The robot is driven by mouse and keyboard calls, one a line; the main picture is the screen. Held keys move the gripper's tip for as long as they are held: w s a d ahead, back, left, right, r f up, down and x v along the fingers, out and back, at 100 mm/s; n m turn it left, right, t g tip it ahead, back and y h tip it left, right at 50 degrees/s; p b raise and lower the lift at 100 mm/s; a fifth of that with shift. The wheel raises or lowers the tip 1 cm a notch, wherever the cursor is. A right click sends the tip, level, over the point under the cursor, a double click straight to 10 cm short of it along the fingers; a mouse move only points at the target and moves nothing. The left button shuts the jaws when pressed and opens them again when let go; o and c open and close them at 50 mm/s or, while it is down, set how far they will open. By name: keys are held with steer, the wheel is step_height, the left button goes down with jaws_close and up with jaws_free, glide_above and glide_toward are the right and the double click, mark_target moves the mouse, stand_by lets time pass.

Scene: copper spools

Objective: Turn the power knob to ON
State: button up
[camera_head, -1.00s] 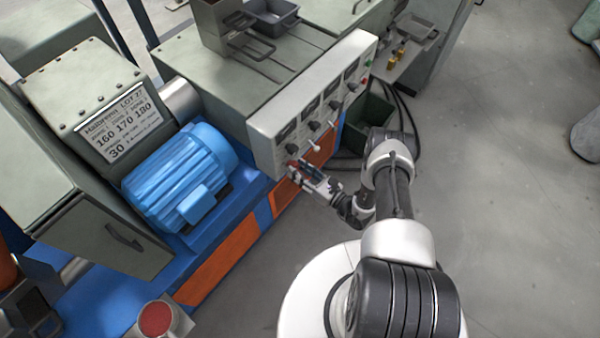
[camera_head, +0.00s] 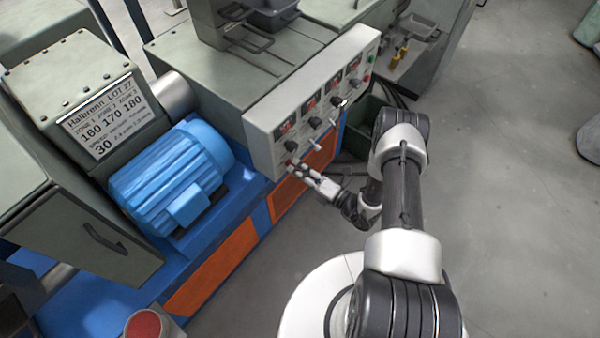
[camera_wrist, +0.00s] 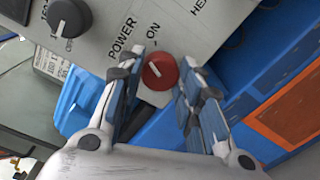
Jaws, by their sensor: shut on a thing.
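The red round power knob (camera_wrist: 160,71) sits on the pale control panel (camera_wrist: 185,20), below the printed words POWER and ON in the wrist view. Its white mark points up and left, roughly toward the ON tick. My gripper (camera_wrist: 162,76) has one finger on each side of the knob and is shut on it. In the head view, my gripper (camera_head: 298,169) reaches the lower left end of the control panel (camera_head: 262,135). The knob is mostly hidden by the fingers there. The panel's displays (camera_head: 312,103) are lit red.
Several dark knobs (camera_head: 291,146) and pale levers line the panel. A blue motor (camera_head: 170,175) stands to the left. Open grey floor (camera_head: 500,190) lies to the right.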

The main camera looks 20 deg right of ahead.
steer(key=shift+m+b, duration=0.55)
steer(key=shift+m, duration=1.55)
steer(key=o, duration=1.1)
steer(key=v, duration=1.2)
steer(key=shift+d, duration=0.1)
steer(key=shift+w, duration=0.1)
